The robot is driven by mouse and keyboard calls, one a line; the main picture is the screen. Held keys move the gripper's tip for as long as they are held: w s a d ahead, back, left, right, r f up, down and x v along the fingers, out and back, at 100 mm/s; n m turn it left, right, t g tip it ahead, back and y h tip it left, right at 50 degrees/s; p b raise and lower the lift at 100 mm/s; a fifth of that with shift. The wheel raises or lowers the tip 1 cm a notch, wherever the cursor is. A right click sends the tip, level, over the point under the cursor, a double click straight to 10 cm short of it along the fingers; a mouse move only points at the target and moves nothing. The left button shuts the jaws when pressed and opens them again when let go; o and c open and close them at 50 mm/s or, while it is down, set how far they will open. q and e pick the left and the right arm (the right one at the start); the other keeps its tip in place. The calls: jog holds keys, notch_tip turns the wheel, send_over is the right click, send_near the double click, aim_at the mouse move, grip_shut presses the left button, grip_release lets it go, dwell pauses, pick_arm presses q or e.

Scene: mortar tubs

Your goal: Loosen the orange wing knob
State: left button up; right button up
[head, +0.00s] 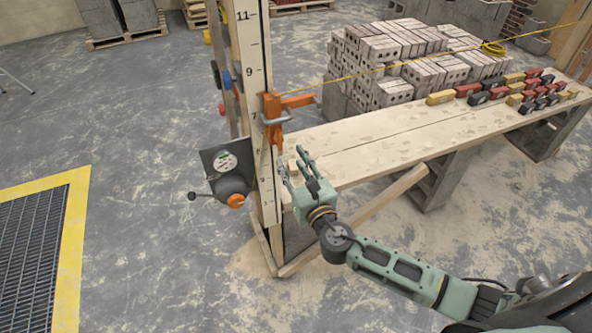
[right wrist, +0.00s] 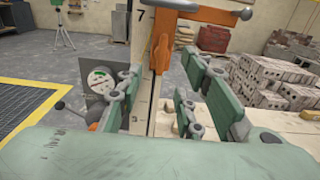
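The orange wing knob (right wrist: 162,52) hangs upright below an orange clamp (right wrist: 185,9) on the numbered wooden post in the right wrist view. In the head view the clamp (head: 272,106) grips the post, with the orange knob (head: 275,134) at its lower part. My right gripper (head: 287,155) is just below the knob, beside the post, with its fingers spread. In the right wrist view the open fingers (right wrist: 160,82) stand on either side of the post, and the knob shows between them, apart from both. My left gripper is out of view.
A dial box (head: 223,163) with a lever and a round orange knob (head: 236,201) sits left of the post (head: 265,190). A plank bench (head: 370,140) extends right, carrying several coloured blocks (head: 490,96). A yellow line (head: 390,68) runs from the clamp above stacked bricks (head: 395,93).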

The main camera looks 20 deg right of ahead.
jog(key=shift+s, duration=1.2)
jog(key=s+d+f+m+g+h+b, duration=0.1)
jog(key=s+d+f+m+g, duration=0.3)
jog(key=f, duration=0.9)
jog(key=s+d+f+m+g+b, duration=0.15)
jog(key=s+f+m, duration=0.35)
jog(key=f, duration=0.7)
jog(key=s+d+f+m+g+h+b, duration=0.15)
jog(key=s+d+f+m+g, duration=0.35)
jog(key=f, duration=0.8)
jog(key=s+a+f+m+g+y+b, duration=0.1)
jog(key=s+a+f+m+g+b, duration=0.2)
jog(key=s+f+m, duration=1.15)
jog(key=s+a+f+m+g, duration=0.1)
jog(key=s+f+m, duration=0.1)
jog(key=s, duration=0.5)
jog(key=s+a+f+m+g+b, duration=0.1)
jog(key=s+f, duration=0.3)
jog(key=s, duration=0.3)
jog(key=s+a+f+m+g, duration=0.1)
jog(key=s+a+f+m, duration=0.1)
jog(key=s, duration=0.5)
jog(key=shift+f+m+y, duration=0.35)
jog(key=shift+f+y, duration=0.1)
jog(key=shift+f, duration=0.15)
